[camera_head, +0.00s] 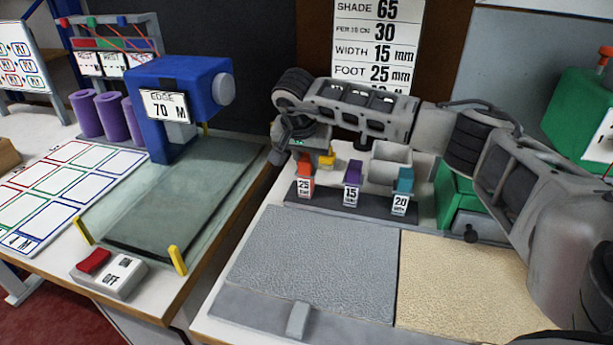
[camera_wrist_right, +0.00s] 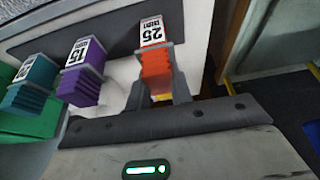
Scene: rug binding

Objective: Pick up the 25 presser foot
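The 25 presser foot (camera_head: 305,172) is an orange-red block with a white "25" label, standing at the left end of the dark rack (camera_head: 338,205). My right gripper (camera_head: 303,152) is over it, pointing down. In the right wrist view the orange-red foot (camera_wrist_right: 156,66) lies between the two grey fingers (camera_wrist_right: 157,88), one on each side. The fingers look apart, with a narrow gap on the left; contact is hard to tell. The purple 15 foot (camera_head: 353,174) and teal 20 foot (camera_head: 403,182) stand to its right on the rack. My left gripper is out of view.
A grey textured rug piece (camera_head: 310,255) and a beige one (camera_head: 465,280) lie in front of the rack. A blue machine (camera_head: 180,95) stands left on another table. A grey box (camera_head: 390,160) is behind the rack. A sign reads foot 25 mm (camera_head: 375,45).

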